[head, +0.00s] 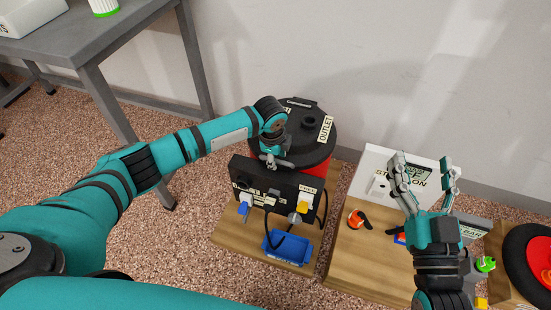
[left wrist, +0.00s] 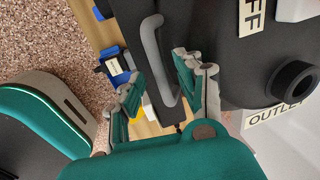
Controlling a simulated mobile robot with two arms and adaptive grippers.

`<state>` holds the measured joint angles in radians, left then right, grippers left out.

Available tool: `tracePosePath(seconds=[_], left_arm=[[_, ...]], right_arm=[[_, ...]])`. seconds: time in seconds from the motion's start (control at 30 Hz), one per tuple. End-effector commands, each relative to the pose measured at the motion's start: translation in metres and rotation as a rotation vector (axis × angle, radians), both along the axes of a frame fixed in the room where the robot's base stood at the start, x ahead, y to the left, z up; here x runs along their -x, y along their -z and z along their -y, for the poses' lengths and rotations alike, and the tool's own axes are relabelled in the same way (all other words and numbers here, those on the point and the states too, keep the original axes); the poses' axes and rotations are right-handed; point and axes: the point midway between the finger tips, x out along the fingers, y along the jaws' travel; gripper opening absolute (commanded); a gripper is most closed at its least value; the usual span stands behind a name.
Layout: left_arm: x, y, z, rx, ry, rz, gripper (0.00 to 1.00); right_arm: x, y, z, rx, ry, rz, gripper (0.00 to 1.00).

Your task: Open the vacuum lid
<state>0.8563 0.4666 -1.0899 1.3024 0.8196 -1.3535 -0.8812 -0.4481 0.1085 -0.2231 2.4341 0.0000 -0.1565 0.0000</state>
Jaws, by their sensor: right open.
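The vacuum has a red body (head: 319,168) and a black round lid (head: 318,150) with an "OUTLET" label; the lid lies on the body. In the left wrist view the lid's dark top (left wrist: 240,60) fills the upper right. A grey curved handle (left wrist: 152,45) shows there between the fingers of my left gripper (left wrist: 160,88). Those fingers are apart, with a gap on the left side of the handle; contact on the right side is unclear. In the head view my left gripper (head: 275,160) is at the lid's front edge. My right gripper (head: 425,168) is open and empty, right of the vacuum.
A black box (head: 268,182) with plugs and cables stands before the vacuum, with a blue tray (head: 288,247) in front. A white station panel (head: 370,172) is behind my right gripper. A grey table (head: 110,35) stands at the upper left. A wall is behind.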

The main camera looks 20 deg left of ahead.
Motion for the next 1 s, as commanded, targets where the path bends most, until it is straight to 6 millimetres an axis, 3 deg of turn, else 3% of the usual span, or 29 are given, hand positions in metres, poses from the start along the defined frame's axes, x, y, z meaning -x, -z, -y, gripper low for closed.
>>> tracePosePath(seconds=[0.33,0.6,1.0], left_arm=[[-0.0004,0.0022,0.0001,0.0,0.0,0.0,0.36],[-0.0004,0.002,0.0001,0.0,0.0,0.0,0.01],[-0.0002,0.0019,0.0,0.0,0.0,0.0,0.0]], right_arm=[[0.0009,-0.0042,-0.0004,-0.006,-0.001,0.022,0.69],[0.0008,-0.004,-0.0002,-0.006,-0.001,0.021,0.69],[0.0007,-0.004,-0.0001,-0.005,0.0,0.021,0.69]])
